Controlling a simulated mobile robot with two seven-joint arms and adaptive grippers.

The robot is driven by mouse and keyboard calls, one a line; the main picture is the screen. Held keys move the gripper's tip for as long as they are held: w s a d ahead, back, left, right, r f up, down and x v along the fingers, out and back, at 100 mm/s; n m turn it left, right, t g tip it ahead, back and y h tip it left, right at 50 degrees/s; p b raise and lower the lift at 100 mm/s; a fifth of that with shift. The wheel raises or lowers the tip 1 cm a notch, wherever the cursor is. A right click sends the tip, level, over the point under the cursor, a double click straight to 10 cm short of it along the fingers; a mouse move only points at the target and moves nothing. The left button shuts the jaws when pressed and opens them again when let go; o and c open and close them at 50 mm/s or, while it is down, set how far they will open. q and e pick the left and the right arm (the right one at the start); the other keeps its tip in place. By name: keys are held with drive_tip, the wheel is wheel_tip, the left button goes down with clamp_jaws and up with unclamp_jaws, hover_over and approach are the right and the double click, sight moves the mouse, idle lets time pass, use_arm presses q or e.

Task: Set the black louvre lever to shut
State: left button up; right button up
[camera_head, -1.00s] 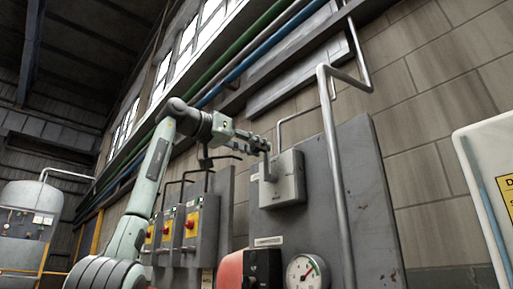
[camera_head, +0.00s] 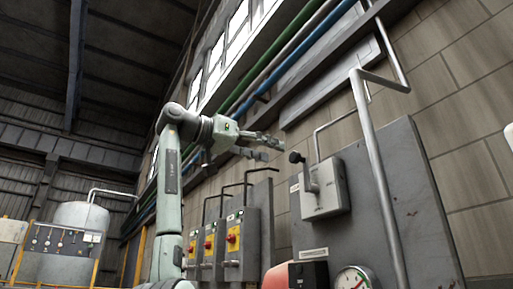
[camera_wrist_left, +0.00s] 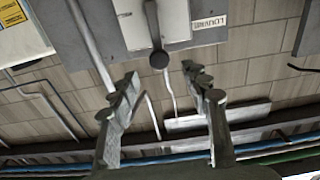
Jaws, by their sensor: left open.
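The louvre lever has a grey arm and a black knob (camera_head: 296,157). It rises from a light grey box (camera_head: 328,190) on a dark panel, knob end up. In the left wrist view, which is upside down, the knob (camera_wrist_left: 159,60) hangs from the box, beside a label reading LOUVRE (camera_wrist_left: 209,22). My left gripper (camera_head: 272,148) is open and empty, just left of the knob and apart from it in the head view. In the wrist view the knob appears between and beyond the fingertips (camera_wrist_left: 160,82). My right gripper is not in view.
A thick grey pipe (camera_head: 376,165) runs up the panel right of the box. Several switch boxes with red knobs on yellow plates (camera_head: 232,238) stand lower left. A gauge (camera_head: 353,281) and a black-fronted box (camera_head: 308,274) sit below. Coloured pipes (camera_head: 300,45) run along the wall above.

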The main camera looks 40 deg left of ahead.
use_arm(q)
drive_tip(key=shift+v, duration=1.6)
